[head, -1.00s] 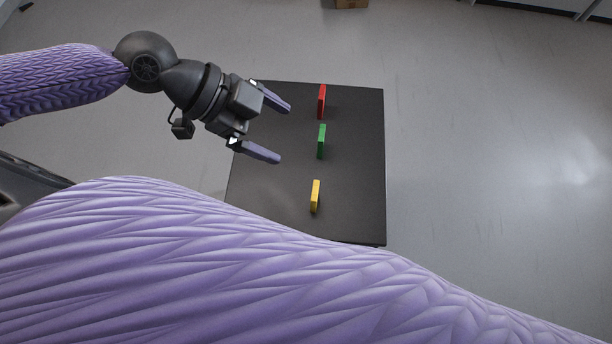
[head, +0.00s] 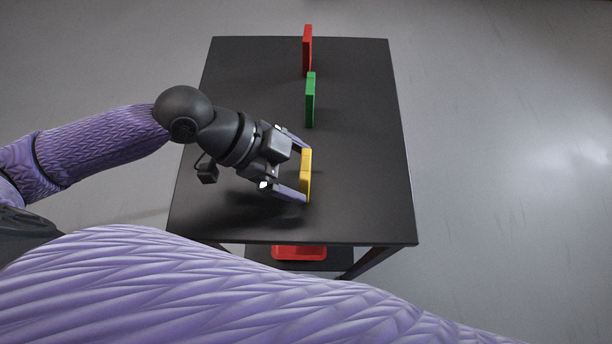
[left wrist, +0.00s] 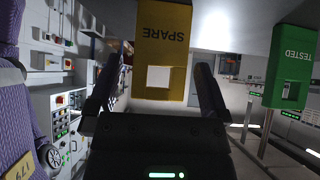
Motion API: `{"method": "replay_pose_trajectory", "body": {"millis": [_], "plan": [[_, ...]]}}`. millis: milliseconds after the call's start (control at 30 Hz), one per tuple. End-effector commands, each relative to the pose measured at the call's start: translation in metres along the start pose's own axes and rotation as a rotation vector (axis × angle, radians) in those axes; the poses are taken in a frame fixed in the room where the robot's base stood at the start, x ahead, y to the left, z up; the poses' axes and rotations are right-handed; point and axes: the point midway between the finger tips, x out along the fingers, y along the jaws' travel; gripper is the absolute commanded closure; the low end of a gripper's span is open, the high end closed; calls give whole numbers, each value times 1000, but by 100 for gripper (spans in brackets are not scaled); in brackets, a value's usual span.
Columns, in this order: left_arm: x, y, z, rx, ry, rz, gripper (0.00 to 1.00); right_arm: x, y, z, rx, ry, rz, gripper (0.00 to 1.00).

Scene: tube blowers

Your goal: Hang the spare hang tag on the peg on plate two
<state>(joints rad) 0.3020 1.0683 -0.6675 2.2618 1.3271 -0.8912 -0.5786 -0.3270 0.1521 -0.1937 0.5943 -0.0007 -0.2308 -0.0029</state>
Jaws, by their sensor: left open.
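The yellow hang tag (head: 306,178) stands upright on the near part of the black table. In the left wrist view the yellow tag (left wrist: 165,50) appears upside down, reads SPARE and has a square hole. My left gripper (head: 301,174) is open, its two fingers on either side of the yellow tag; contact cannot be told. The fingers also flank the tag in the left wrist view (left wrist: 157,66). My right gripper is not in view. I cannot make out plate two or its peg.
The green tag (head: 311,100) stands behind the yellow one; it reads TESTED in the left wrist view (left wrist: 293,66). A red tag (head: 307,50) stands farther back. The black table (head: 365,140) is clear on its right side. A red object (head: 299,252) shows below its near edge.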

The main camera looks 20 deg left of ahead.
Motion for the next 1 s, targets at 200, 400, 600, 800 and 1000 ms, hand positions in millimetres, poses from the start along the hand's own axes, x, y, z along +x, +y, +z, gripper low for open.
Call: {"method": "replay_pose_trajectory", "body": {"millis": [200,400,600,800,1000], "plan": [[24,0,1,1,-1,0,0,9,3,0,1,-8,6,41],[23,0,1,1,-2,0,11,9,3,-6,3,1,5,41],[23,0,1,1,-1,0,53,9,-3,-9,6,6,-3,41],[23,0,1,1,-1,0,83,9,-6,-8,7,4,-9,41],[17,0,-5,3,0,-1,83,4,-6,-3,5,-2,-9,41]]}}
